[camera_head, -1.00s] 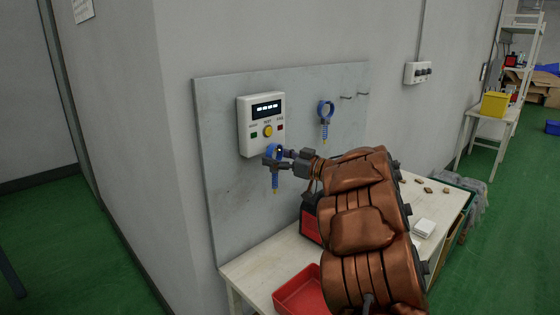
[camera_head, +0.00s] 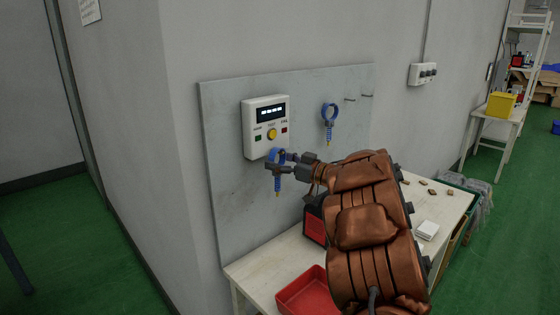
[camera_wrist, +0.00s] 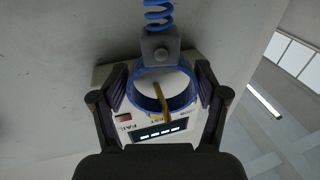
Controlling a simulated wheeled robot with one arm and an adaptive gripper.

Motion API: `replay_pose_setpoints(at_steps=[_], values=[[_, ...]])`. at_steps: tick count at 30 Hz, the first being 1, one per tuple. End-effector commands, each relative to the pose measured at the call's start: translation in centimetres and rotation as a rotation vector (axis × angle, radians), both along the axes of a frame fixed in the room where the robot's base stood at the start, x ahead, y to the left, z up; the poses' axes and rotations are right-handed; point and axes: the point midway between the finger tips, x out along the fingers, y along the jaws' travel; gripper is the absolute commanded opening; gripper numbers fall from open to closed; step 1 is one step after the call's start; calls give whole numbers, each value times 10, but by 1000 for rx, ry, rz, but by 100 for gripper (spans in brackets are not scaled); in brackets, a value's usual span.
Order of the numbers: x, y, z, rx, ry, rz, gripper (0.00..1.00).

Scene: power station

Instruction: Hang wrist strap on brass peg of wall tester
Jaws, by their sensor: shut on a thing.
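The wall tester (camera_head: 252,133) is a white box with a lit display, on a grey board. The blue wrist strap (camera_head: 278,185) hangs from my gripper (camera_head: 288,158) just below the tester, its coiled cord pointing down. In the wrist view, which is upside down, my gripper (camera_wrist: 160,97) is shut on the strap's blue loop (camera_wrist: 136,94), one finger on each side. The tester (camera_wrist: 188,127) is behind the loop. The brass peg (camera_wrist: 160,100) shows within the loop's opening; I cannot tell whether it passes through. The peg is not clear in the head view.
Another blue strap (camera_head: 330,113) hangs on the board (camera_head: 225,190) to the right, beside two bare hooks (camera_head: 367,95). Below stands a table (camera_head: 262,263) with a red tray (camera_head: 303,291), a red-and-black device (camera_head: 315,226) and small items. The board left of the strap is clear.

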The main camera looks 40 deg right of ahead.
Motion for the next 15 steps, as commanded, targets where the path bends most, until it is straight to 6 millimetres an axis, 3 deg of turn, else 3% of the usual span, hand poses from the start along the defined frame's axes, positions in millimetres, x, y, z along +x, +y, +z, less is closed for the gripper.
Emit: replay_pose_setpoints(at_steps=[4, 5, 6, 12, 15], values=[[2, 5, -6, 0, 13, 10, 39], [2, 5, -6, 0, 13, 10, 76], [2, 5, -6, 0, 13, 10, 80], [0, 1, -4, 0, 8, 3, 100], [0, 0, -3, 0, 5, 2, 100]])
